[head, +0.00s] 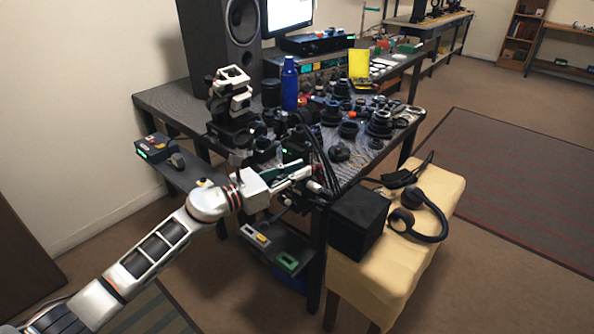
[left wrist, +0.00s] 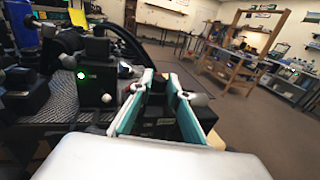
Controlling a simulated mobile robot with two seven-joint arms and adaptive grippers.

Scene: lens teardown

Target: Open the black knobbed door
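No black door with a knob can be made out clearly in either view. A plain black box (head: 358,222) sits on the cream stool in the head view, with no knob visible on the faces I see. My left gripper (head: 306,172) is beyond the end of my white arm, left of and above that box, by the front edge of the cluttered table. In the left wrist view, the two green-lined fingers of the left gripper (left wrist: 161,80) stand apart with nothing held between them. A dark surface (left wrist: 158,128) lies behind them, partly hidden. My right gripper is not in view.
The table (head: 170,97) holds many lenses, a blue bottle (head: 289,84) and a speaker (head: 222,40). Headphones (head: 428,215) lie on the cream stool (head: 385,265). A low shelf (head: 280,238) carries small devices.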

